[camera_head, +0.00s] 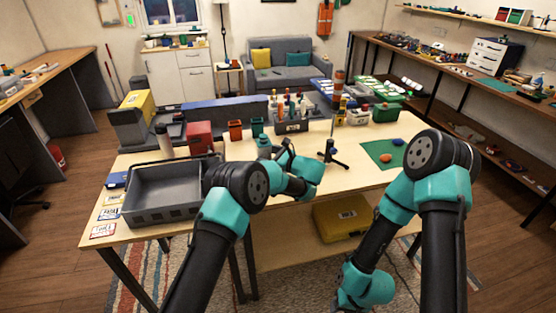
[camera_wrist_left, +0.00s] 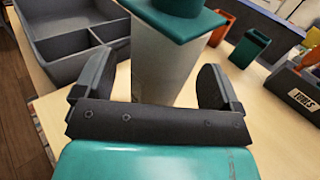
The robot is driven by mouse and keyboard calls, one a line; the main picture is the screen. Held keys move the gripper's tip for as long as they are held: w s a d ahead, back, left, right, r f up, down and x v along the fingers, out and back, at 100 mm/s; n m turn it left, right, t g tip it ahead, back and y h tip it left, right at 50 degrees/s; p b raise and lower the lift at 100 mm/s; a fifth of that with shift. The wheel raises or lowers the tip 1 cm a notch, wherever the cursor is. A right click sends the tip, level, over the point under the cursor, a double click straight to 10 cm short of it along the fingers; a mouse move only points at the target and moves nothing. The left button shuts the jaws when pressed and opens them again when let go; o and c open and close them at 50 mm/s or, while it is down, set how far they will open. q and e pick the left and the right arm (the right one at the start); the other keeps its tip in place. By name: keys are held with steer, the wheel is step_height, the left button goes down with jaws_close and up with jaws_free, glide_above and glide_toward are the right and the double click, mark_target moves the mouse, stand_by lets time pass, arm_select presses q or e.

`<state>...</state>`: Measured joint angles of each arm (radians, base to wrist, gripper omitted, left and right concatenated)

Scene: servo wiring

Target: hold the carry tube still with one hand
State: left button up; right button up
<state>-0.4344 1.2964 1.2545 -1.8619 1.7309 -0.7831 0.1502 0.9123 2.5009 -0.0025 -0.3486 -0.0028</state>
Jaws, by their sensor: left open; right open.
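The carry tube (camera_wrist_left: 163,62) stands upright on the table, a grey body under a wide teal cap. In the left wrist view it lies between the two fingers of my left gripper (camera_wrist_left: 157,88), which is open with a gap visible on both sides. In the head view the tube's teal cap (camera_head: 263,142) shows just left of my left gripper (camera_head: 284,150), and my arm hides its lower part. My right arm hangs low in front of the table at the right, and its gripper fingers cannot be seen.
A grey divided tray (camera_head: 165,215) stands left of the tube. A red bin (camera_head: 199,136), an orange cup (camera_head: 235,130) and a green cup (camera_head: 257,126) stand behind. A tool holder (camera_head: 291,126) is close behind the gripper.

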arm_select(q)
steer(key=shift+x, duration=0.8)
steer(key=shift+c, duration=0.2)
steer(key=c, duration=1)
steer(key=o, duration=0.3)
steer(key=shift+c, duration=1.2)
